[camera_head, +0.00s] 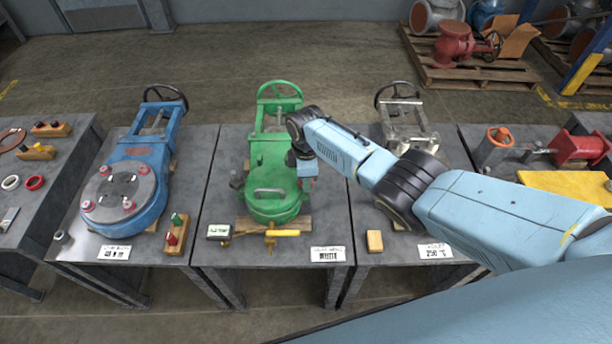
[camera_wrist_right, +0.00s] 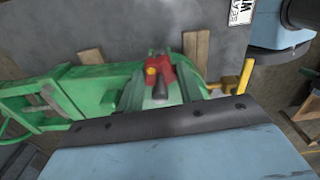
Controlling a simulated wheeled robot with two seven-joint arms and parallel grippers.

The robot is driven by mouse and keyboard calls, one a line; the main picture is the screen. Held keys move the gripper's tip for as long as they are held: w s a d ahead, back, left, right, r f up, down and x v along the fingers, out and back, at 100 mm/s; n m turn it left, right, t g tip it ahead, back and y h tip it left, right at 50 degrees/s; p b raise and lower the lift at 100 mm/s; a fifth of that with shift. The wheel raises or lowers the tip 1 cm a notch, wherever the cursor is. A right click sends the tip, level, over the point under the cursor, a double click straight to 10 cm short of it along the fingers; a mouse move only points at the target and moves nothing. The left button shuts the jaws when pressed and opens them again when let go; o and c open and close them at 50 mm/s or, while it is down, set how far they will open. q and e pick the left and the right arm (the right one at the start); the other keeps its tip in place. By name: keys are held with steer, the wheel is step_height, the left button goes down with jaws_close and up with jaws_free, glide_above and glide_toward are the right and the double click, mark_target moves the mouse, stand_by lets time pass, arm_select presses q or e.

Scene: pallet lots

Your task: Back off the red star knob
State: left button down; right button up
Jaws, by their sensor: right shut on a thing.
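A green valve body (camera_head: 272,185) lies on the middle table, with its handwheel at the far end. My right gripper (camera_head: 304,176) is at the right side of the green body, pointing down. It is shut on the red star knob (camera_wrist_right: 158,68), which shows in the wrist view as a small red piece with a yellow spot, at the green body. In the head view the arm and gripper mostly cover the knob. My left gripper is not in view.
A blue valve (camera_head: 126,190) with several red knobs on its round cover stands on the left table. A wooden block with a red and a green knob (camera_head: 176,234) is near it. A metallic valve (camera_head: 408,125) stands behind my right arm. A yellow-handled tool (camera_head: 283,233) lies at the front.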

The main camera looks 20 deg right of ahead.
steer(key=n, duration=0.5)
steer(key=shift+n, duration=0.3)
steer(key=n+b, duration=0.1)
steer(key=n, duration=0.4)
steer(key=n+b, duration=0.1)
steer(key=n, duration=0.5)
steer(key=shift+n, duration=0.4)
steer(key=shift+n+b, duration=0.35)
steer(key=shift+n, duration=0.15)
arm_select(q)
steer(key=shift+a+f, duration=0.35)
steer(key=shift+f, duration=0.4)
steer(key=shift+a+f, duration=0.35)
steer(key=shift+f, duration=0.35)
arm_select(e)
steer(key=shift+n, duration=0.3)
steer(key=o, duration=0.9)
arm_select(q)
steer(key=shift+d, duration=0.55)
arm_select(e)
steer(key=shift+o, duration=0.5)
steer(key=shift+r, duration=0.1)
